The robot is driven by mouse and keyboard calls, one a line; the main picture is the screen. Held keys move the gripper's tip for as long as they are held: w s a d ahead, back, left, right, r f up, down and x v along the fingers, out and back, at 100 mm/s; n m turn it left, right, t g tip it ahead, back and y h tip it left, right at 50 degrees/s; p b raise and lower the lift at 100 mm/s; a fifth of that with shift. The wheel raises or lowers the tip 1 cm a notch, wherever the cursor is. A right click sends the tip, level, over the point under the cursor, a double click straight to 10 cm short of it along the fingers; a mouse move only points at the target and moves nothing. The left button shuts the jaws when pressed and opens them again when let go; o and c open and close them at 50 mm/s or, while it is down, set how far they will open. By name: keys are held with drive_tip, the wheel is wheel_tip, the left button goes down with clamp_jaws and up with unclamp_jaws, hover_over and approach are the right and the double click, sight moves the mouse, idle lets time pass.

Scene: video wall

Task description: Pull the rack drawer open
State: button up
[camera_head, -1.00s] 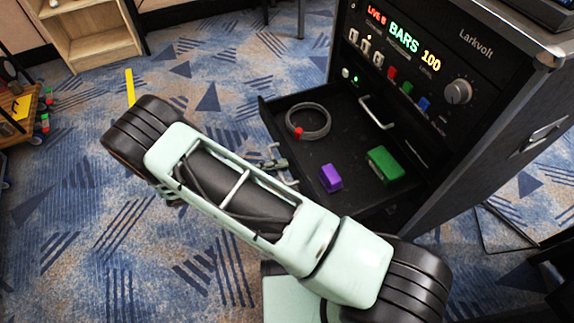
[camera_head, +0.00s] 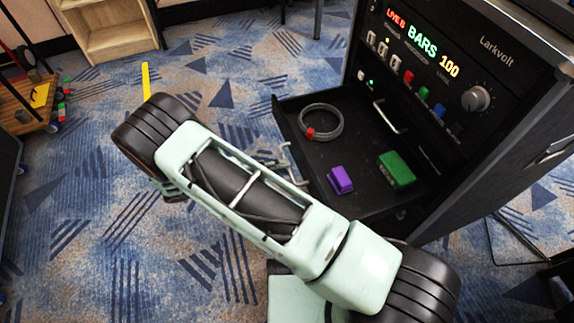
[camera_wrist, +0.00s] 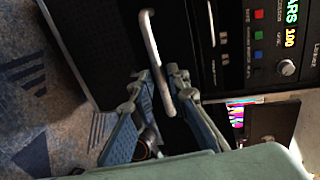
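The black rack drawer (camera_head: 352,128) stands pulled out from the front of the dark rack (camera_head: 478,180). Its bar handle (camera_head: 301,179) is on the drawer front in the head view. In the wrist view the pale metal handle (camera_wrist: 150,40) runs between my two fingers. My gripper (camera_wrist: 164,80) appears shut on this bar, with a finger on each side; the contact is small and partly hidden. In the head view my gripper (camera_head: 278,160) is beside the drawer front, partly behind my arm.
The drawer holds a grey cable coil (camera_head: 338,124), a purple box (camera_head: 340,180) and a green box (camera_head: 397,170). A wooden shelf (camera_head: 108,40) and a low wooden cart (camera_head: 28,105) stand at the left. Carpet left of the drawer is mostly clear.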

drive_tip(key=v, duration=0.9)
drive_tip(key=shift+a, duration=0.1)
